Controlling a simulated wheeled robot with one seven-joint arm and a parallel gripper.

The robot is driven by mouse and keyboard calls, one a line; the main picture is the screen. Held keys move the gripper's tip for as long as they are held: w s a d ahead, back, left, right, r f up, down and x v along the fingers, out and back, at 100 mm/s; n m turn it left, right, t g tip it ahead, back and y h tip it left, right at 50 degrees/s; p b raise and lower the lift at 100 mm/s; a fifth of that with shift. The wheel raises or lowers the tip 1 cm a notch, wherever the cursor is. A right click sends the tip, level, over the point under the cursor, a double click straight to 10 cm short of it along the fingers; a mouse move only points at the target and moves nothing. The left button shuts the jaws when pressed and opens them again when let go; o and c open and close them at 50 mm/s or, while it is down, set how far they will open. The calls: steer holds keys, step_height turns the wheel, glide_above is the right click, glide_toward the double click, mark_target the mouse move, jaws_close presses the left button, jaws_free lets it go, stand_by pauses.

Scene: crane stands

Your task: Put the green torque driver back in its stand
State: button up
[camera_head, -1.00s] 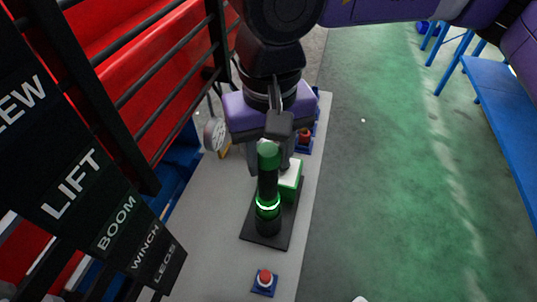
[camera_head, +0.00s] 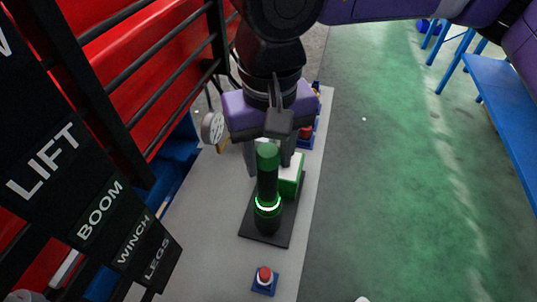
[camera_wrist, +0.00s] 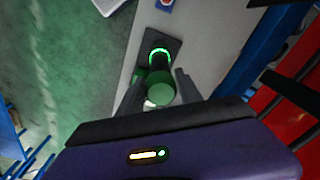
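The green torque driver (camera_head: 267,160) stands upright, with a green top and a dark body. Its lower end is at a glowing green ring (camera_head: 268,206) on the dark stand (camera_head: 257,236); how deep it sits cannot be told. In the wrist view the driver's round green top (camera_wrist: 161,91) lies between the two fingers of my gripper (camera_wrist: 158,82). The fingers look spread, with a narrow gap on each side of the driver.
A green and white block (camera_head: 291,173) stands close behind the driver. A red button on a blue base (camera_head: 264,279) is at the bench's near end, another (camera_head: 305,132) farther back. A gauge (camera_head: 212,127) and the dark label panel (camera_head: 100,215) are at left.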

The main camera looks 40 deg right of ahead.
steer(key=o, duration=0.3)
steer(key=shift+r, duration=0.1)
steer(key=shift+r+p, duration=1.2)
steer(key=shift+r, duration=1.25)
steer(key=r, duration=0.7)
steer(key=shift+s+r, duration=0.2)
steer(key=shift+r, duration=0.2)
